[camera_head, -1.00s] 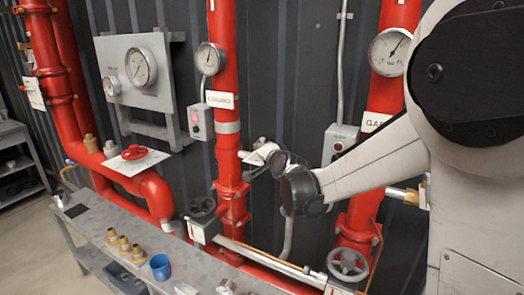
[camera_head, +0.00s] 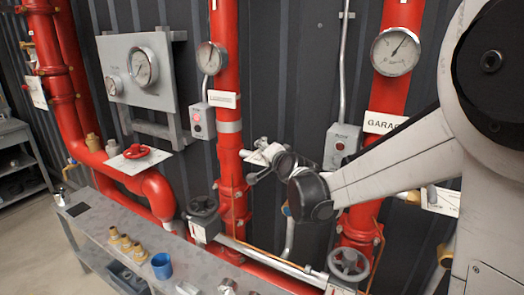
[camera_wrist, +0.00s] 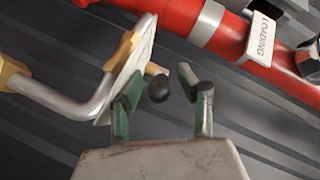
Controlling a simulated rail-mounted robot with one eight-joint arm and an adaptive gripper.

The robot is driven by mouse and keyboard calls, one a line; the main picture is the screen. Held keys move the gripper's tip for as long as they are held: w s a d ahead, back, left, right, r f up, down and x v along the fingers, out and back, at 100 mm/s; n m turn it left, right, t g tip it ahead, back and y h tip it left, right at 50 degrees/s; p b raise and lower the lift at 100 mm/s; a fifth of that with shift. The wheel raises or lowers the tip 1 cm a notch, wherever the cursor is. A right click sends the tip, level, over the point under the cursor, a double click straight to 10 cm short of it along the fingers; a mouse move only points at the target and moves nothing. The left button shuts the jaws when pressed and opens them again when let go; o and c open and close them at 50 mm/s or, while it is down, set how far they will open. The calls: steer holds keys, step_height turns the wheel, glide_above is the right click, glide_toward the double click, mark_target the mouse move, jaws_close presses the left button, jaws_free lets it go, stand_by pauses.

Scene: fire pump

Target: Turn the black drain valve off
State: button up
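A round black knob (camera_wrist: 159,90), which looks like the drain valve's handle end, shows in the wrist view. It lies between the two fingers of my gripper (camera_wrist: 161,98), in front of a white plate (camera_wrist: 133,62) with yellowish parts. The fingers with green pads are open, with gaps visible beside the knob. In the head view my gripper (camera_head: 257,156) is at the red pipe (camera_head: 231,180) labelled as the loading line. The knob and the plate are not distinguishable there, and my wrist covers part of that area.
A silver bent pipe (camera_wrist: 85,103) runs left of the plate in the wrist view. A black handwheel (camera_head: 202,206) and a grey handwheel (camera_head: 348,263) are lower down. A grey bench (camera_head: 98,208) with brass fittings and a blue cup (camera_head: 161,266) stands in front.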

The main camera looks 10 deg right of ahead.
steer(key=v, duration=0.9)
steer(key=shift+s+r, duration=0.1)
